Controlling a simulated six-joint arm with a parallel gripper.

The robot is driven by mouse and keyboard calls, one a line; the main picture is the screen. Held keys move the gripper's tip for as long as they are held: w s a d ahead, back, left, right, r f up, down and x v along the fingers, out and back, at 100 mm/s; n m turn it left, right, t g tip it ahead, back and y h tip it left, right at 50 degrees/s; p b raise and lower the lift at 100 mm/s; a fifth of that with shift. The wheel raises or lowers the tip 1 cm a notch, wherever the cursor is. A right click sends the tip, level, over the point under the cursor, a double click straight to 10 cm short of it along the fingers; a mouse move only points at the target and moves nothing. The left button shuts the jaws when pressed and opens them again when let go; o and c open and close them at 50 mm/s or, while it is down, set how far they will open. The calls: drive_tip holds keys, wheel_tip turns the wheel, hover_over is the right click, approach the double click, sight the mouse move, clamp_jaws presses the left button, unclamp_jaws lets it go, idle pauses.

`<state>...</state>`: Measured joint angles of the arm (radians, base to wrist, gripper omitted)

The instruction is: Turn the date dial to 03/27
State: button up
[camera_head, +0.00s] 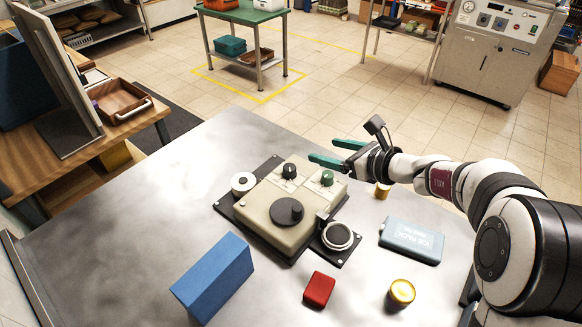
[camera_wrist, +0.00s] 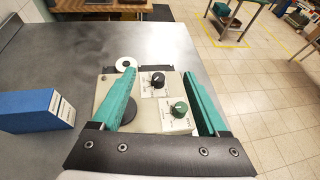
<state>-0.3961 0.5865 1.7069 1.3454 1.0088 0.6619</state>
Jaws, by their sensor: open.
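A beige labelling machine (camera_head: 262,209) sits on a dark base plate on the metal table. It carries a small black knob (camera_head: 290,171), a small green knob (camera_head: 327,178) and a large dark disc (camera_head: 286,211). The wrist view shows the black knob (camera_wrist: 158,80) and the green knob (camera_wrist: 180,109) on pale plates with markings too small to read. I cannot tell which is the date dial or its setting. My gripper (camera_head: 330,152) has green fingers and is above the machine's far right side. It is open and empty, its fingers (camera_wrist: 168,82) spread either side of the knobs in the wrist view.
A white roll (camera_head: 243,183) and a round dark-topped part (camera_head: 338,236) flank the machine. A blue box (camera_head: 213,279), red block (camera_head: 319,290), yellow-lidded jar (camera_head: 401,292), ice pack (camera_head: 411,240) and small cork-coloured jar (camera_head: 382,191) stand around it. The table's left part is clear.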

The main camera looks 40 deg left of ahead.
approach(294, 170)
drive_tip(key=x, duration=1.2)
drive_tip(key=shift+s, duration=0.1)
drive_tip(key=shift+c, duration=0.3)
clamp_jaws()
